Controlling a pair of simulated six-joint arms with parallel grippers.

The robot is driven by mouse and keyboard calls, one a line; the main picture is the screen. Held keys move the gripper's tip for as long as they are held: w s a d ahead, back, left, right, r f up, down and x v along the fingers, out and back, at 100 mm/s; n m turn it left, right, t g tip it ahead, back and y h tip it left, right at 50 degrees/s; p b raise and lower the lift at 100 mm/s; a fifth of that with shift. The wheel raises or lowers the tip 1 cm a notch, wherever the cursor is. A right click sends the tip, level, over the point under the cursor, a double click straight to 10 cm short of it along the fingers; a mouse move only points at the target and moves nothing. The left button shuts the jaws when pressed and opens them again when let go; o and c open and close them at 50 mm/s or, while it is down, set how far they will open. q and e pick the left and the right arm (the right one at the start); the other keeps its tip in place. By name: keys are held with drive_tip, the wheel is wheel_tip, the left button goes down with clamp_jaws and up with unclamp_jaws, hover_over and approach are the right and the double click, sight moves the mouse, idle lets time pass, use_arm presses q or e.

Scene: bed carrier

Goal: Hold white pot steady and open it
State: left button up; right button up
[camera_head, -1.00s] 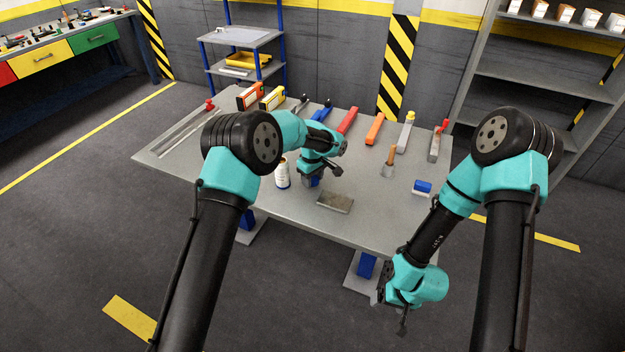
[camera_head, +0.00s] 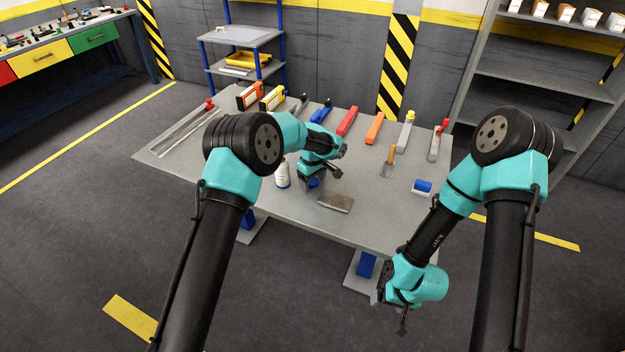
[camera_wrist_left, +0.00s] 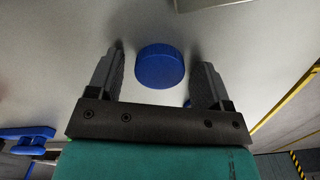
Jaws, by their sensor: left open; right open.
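The white pot (camera_head: 282,174), a small white cylinder with a dark lower band, stands upright on the table just left of my left gripper (camera_head: 313,181). Its top is too small to judge. A round blue cap (camera_head: 314,183) is below the left gripper. In the left wrist view, the blue cap (camera_wrist_left: 160,66) lies between the two open fingers, apart from both, and my left gripper (camera_wrist_left: 158,50) is open above the table. My right gripper (camera_head: 392,305) hangs open beyond the table's front edge, far from the pot.
A grey block (camera_head: 335,203) lies right of the left gripper on the grey table (camera_head: 270,205). Several coloured tools line the back edge. The front right of the table is clear.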

sight(312, 180)
use_arm(q)
drive_tip(key=shift+r, duration=0.1)
wheel_tip(312, 180, up, 12)
idle(0.5)
drive_tip(key=shift+a, duration=0.1)
idle(0.4)
